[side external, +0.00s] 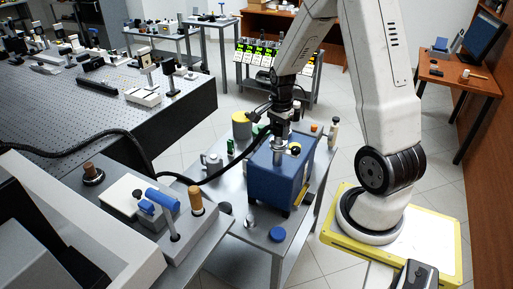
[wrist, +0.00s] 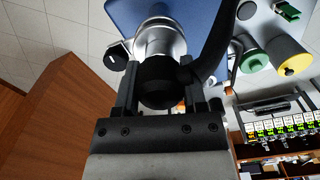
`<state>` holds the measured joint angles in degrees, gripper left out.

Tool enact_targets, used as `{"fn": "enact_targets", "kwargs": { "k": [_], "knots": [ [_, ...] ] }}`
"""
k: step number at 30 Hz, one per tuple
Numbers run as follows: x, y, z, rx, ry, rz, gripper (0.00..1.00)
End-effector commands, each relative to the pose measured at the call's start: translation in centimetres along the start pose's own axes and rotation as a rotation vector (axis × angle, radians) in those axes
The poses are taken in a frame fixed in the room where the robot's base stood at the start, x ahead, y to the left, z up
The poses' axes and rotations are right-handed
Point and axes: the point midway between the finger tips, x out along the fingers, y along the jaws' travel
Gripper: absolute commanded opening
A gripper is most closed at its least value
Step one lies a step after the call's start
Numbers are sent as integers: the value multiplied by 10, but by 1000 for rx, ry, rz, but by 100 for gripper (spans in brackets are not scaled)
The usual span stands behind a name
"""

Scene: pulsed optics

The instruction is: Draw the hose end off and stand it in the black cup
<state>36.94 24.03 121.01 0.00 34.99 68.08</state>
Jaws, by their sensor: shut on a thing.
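The black hose (side external: 222,172) runs from the left of the side view to the blue box (side external: 268,172). Its black end (wrist: 158,84) shows in the wrist view between the two fingers of my gripper (wrist: 158,92). My gripper (side external: 280,128) is shut on the hose end, above the top of the blue box. The hose end is in line with a silver metal fitting (wrist: 160,42); whether it is still seated there I cannot tell. A small dark cylinder (side external: 225,208) stands on the table left of the box; I cannot tell whether it is the black cup.
The grey table (side external: 262,245) also holds a blue disc (side external: 277,234), a yellow cylinder (side external: 241,126) and a white mug (side external: 211,161).

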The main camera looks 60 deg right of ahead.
Motion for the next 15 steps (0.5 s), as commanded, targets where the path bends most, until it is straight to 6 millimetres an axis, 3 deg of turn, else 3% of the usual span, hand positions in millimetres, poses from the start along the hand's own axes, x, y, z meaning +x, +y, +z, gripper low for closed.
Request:
{"fn": "enact_targets", "kwargs": {
  "k": [15],
  "knots": [
    [-18,-1,0,0,2,-4,0]
  ]
}}
